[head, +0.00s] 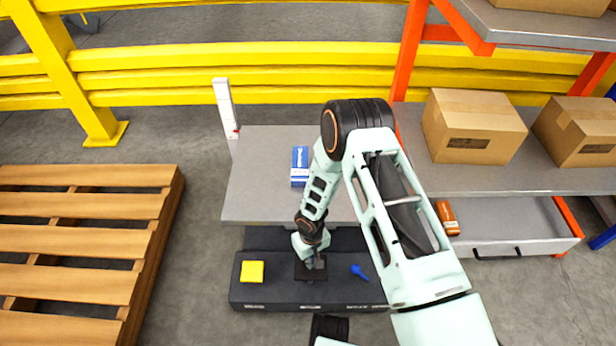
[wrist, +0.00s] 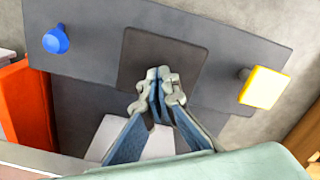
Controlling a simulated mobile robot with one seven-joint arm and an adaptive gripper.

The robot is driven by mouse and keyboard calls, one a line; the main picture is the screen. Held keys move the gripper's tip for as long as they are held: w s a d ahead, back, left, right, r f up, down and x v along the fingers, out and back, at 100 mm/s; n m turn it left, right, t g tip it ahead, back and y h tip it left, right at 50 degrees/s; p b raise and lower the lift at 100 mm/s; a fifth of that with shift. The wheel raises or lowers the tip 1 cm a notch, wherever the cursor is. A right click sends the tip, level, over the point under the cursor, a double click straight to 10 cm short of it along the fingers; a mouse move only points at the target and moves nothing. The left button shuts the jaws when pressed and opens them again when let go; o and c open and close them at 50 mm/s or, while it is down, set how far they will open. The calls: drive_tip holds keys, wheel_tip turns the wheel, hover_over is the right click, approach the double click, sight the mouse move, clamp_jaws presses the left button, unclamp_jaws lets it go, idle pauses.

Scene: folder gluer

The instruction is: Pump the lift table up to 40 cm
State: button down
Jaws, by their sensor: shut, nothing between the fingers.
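The lift table's grey top (head: 262,190) stands low over its dark base (head: 340,292). A white upright scale (head: 225,105) rises at its back left corner, with a red mark near the bottom; its figures are too small to read. On the base are a yellow pedal (head: 252,271), a black square pad (head: 302,273) and a blue lever (head: 359,272). My gripper (head: 314,264) is shut and empty, pointing down at the black pad; I cannot tell whether it touches. In the wrist view the fingertips (wrist: 160,76) overlap the pad (wrist: 150,50), between the blue lever (wrist: 57,40) and yellow pedal (wrist: 265,87).
A blue and white box (head: 299,167) lies on the table top beside my arm. A wooden pallet (head: 80,240) is at left. An orange-framed shelf with cartons (head: 470,125) and an open drawer (head: 510,225) stands at right. Yellow rails (head: 240,70) run behind.

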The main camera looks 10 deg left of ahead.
drive_tip(key=shift+f, duration=0.1)
wheel_tip(320, 180, down, 5)
drive_tip(key=b, duration=0.5)
drive_tip(key=shift+f, duration=0.1)
drive_tip(key=shift+f+b, duration=0.45)
drive_tip(key=shift+f, duration=1.45)
wheel_tip(320, 180, up, 9)
drive_tip(key=p, duration=0.6)
drive_tip(key=shift+r, duration=0.1)
